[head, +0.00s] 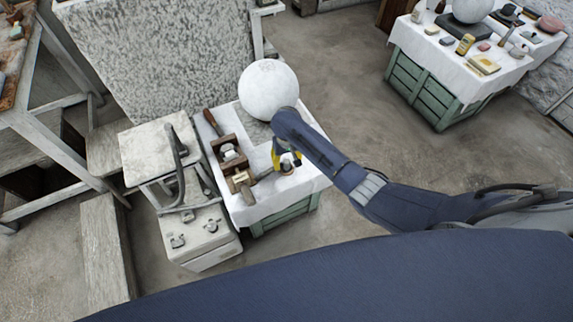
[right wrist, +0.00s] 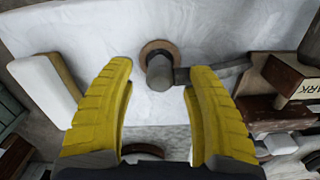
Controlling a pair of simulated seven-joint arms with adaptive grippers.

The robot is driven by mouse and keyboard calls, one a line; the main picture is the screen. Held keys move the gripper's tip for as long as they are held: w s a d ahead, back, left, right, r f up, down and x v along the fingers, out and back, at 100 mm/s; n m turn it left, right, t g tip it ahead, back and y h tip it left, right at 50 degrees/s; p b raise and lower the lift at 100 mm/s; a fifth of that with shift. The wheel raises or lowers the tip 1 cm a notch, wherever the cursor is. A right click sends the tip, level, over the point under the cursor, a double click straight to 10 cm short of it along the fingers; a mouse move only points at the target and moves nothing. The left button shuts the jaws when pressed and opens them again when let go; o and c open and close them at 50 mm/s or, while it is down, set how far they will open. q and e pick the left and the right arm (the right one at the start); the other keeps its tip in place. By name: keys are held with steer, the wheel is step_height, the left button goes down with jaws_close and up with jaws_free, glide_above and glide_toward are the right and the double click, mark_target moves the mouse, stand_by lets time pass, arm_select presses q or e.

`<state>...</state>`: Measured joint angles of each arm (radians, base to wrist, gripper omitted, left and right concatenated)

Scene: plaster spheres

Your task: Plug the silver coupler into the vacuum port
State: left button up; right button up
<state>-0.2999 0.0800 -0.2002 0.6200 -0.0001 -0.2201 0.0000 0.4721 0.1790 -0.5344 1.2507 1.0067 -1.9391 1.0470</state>
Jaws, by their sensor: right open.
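My right gripper (head: 288,160) is over the front right of the cloth-covered crate table. Its yellow fingers, open and empty, also show in the right wrist view (right wrist: 160,110). Just beyond the fingertips and between their lines stands a grey metal cylinder (right wrist: 160,72) on a brown disc. It may be the silver coupler, but I cannot be sure. A dark grey bar (right wrist: 213,73) runs from beside it to the right. I cannot clearly make out the vacuum port. A pale cabinet (head: 205,258) with small fittings and dark hoses stands left of the table. My left gripper is out of view.
A large white sphere (head: 268,88) sits at the back of the white-clothed table (head: 312,178). A brown wooden tool (head: 229,150) and a wooden block (head: 240,181) lie at its left. Another clothed table (head: 430,70) stands far right, with open floor between.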

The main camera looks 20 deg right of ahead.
steer(key=shift+f, duration=1.35)
steer(key=shift+o, duration=0.3)
jaws_close()
